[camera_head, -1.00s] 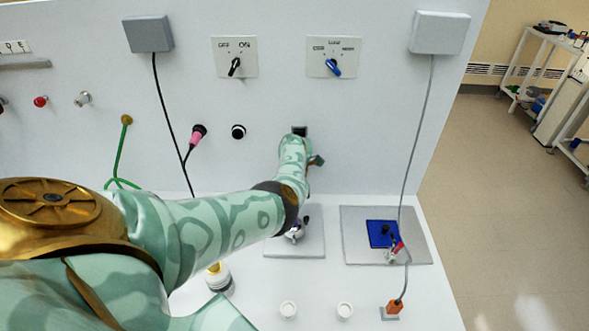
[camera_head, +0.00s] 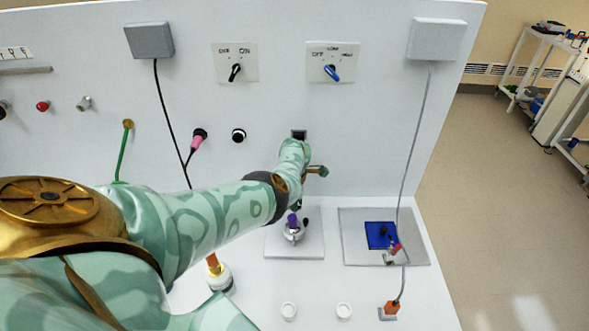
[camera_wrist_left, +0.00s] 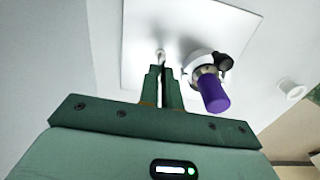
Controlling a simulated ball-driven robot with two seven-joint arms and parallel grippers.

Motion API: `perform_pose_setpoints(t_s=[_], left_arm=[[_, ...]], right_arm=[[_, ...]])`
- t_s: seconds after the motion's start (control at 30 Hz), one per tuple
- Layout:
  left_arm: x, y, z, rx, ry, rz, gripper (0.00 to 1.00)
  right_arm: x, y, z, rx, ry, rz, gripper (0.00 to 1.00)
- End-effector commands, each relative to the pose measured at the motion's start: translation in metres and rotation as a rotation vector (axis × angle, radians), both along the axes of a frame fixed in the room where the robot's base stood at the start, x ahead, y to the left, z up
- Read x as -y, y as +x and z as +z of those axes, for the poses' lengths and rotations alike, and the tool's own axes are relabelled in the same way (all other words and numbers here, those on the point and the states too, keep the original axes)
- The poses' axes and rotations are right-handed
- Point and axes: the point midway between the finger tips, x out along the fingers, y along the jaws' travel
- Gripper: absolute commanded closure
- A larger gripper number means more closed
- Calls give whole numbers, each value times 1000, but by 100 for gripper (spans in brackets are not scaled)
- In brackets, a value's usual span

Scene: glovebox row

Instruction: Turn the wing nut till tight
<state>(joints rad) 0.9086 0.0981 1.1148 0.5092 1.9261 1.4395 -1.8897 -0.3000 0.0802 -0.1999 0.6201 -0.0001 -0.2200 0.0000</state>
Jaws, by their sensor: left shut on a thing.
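My left gripper (camera_wrist_left: 162,88) is shut on a small pale metal piece (camera_wrist_left: 161,55), apparently the wing nut, just above a light grey plate (camera_wrist_left: 146,30). Its shape is mostly hidden between the fingertips. Beside it in the wrist view stands a round metal fitting (camera_wrist_left: 205,62) with a purple handle (camera_wrist_left: 213,94) and a black knob (camera_wrist_left: 225,62). In the head view, the purple handle (camera_head: 293,220) shows just in front of my left wrist on the grey plate (camera_head: 280,250). My forearm hides most of the left gripper there. My right gripper is out of view.
A second grey plate (camera_head: 352,250) with a blue pad (camera_head: 377,235) lies to the right. A grey cable (camera_head: 414,150) hangs down to an orange plug (camera_head: 392,307). The upright panel (camera_head: 360,125) is close behind the wrist.

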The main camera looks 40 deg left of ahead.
Motion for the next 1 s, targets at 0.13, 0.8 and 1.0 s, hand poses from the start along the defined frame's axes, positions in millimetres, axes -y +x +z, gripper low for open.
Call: perform_pose_setpoints(t_s=[0.13, 0.8, 1.0], left_arm=[[-1, 1, 1, 4, 2, -1, 100], [0, 1, 38, 4, 0, 2, 73], [0, 1, 94, 5, 2, 3, 73]], right_arm=[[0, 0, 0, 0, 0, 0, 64], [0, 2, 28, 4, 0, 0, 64], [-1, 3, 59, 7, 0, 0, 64]])
